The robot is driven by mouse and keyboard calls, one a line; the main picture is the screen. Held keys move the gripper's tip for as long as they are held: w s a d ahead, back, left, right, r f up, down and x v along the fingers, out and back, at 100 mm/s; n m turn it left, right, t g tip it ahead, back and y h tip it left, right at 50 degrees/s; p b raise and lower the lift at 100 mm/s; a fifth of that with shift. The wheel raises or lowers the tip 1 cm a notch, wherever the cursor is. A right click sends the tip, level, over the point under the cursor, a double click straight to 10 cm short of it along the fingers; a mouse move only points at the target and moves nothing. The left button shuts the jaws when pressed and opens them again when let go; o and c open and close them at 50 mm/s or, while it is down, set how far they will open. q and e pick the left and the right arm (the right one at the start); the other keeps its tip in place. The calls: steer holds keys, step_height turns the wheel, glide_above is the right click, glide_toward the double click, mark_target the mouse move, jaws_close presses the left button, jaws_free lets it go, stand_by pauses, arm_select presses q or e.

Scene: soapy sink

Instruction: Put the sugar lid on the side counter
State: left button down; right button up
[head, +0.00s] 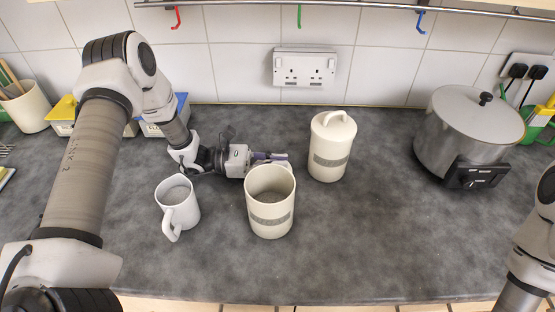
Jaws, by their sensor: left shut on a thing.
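An open cream canister (269,218) with a grey label band stands upright in the middle of the grey counter. My left gripper (277,157) is at the canister's back rim, its jaws pointing right and shut. A small cream piece (287,166) shows just below the fingertips and looks like part of the sugar lid. Most of it is hidden, and I cannot tell whether it touches the rim. A similar canister (329,151) to the right wears its lid with a loop handle. Only a link of my right arm shows at the right edge.
A white mug (178,204) stands left of the open canister, close below my left wrist. A large steel pot cooker (467,135) stands at the right. Wall sockets (304,68) are behind. The counter (385,225) is clear between the canisters and the cooker.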

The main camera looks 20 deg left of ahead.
arm_select(q)
steer(key=shift+f, duration=0.15)
steer(key=c, duration=1.3)
jaws_free()
steer(key=shift+o, duration=0.2)
steer(key=shift+r, duration=0.35)
steer(key=v, duration=0.1)
steer(key=b+v, duration=0.1)
steer(key=v, duration=0.3)
steer(key=shift+a+f+b, duration=0.15)
steer(key=shift+f+b, duration=0.15)
steer(key=shift+b, duration=0.1)
steer(key=v, duration=0.5)
steer(key=shift+s+a+b, duration=0.2)
steer(key=shift+a+b, duration=0.15)
steer(key=shift+s+a+r, duration=0.1)
steer(key=shift+s+a, duration=0.15)
steer(key=shift+a, duration=0.15)
